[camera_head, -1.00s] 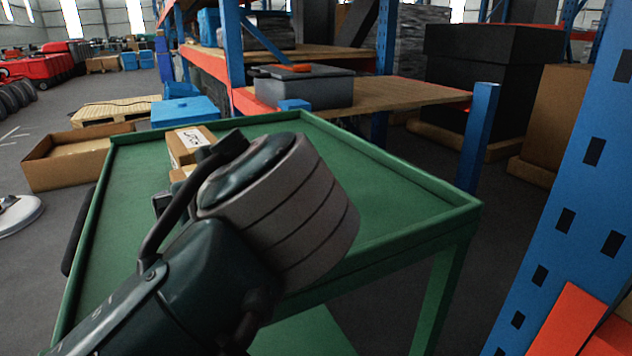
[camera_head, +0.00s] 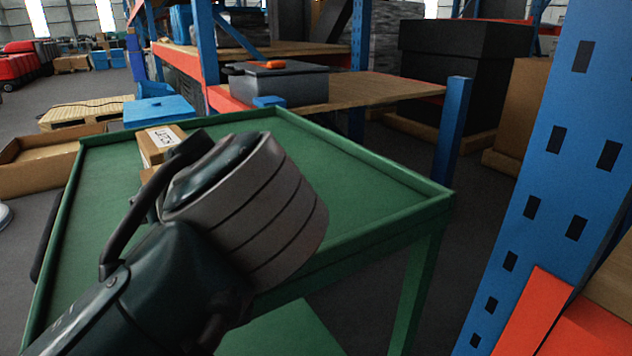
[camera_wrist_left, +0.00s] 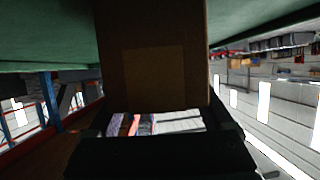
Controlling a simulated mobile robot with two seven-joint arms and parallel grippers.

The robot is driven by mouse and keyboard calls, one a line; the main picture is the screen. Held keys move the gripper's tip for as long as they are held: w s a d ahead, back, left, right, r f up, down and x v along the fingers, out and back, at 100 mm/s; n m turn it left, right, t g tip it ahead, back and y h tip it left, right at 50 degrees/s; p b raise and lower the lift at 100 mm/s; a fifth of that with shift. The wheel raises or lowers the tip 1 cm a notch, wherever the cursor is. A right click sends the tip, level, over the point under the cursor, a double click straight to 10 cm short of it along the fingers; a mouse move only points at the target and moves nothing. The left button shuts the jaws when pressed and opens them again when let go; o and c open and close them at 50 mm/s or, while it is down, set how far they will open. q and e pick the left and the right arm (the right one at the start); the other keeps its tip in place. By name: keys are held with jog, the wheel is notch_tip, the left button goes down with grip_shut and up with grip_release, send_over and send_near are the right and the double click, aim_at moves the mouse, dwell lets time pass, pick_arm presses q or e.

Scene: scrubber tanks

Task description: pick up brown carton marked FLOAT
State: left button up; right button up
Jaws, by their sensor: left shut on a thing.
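The brown carton (camera_head: 160,143) with a white label with dark marks on top shows over the left part of the green cart top (camera_head: 350,185) in the head view. I cannot read the marking. My left gripper is mostly hidden there behind my own wrist. In the left wrist view the carton's brown face (camera_wrist_left: 155,65) fills the middle, between the dark jaws of my left gripper (camera_wrist_left: 160,112), which is shut on it. The green surface lies along the top of that view. I cannot tell whether the carton touches the cart. My right gripper is not in view.
The cart has a raised green rim. A rack shelf with a grey bin (camera_head: 278,84) stands behind it. A blue rack upright (camera_head: 545,180) rises close on the right. An open cardboard box (camera_head: 40,165) and a blue crate (camera_head: 170,110) are beyond the cart's left end.

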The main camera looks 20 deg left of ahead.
pick_arm(q)
jog(key=shift+c, duration=0.7)
jog(key=shift+r, duration=0.1)
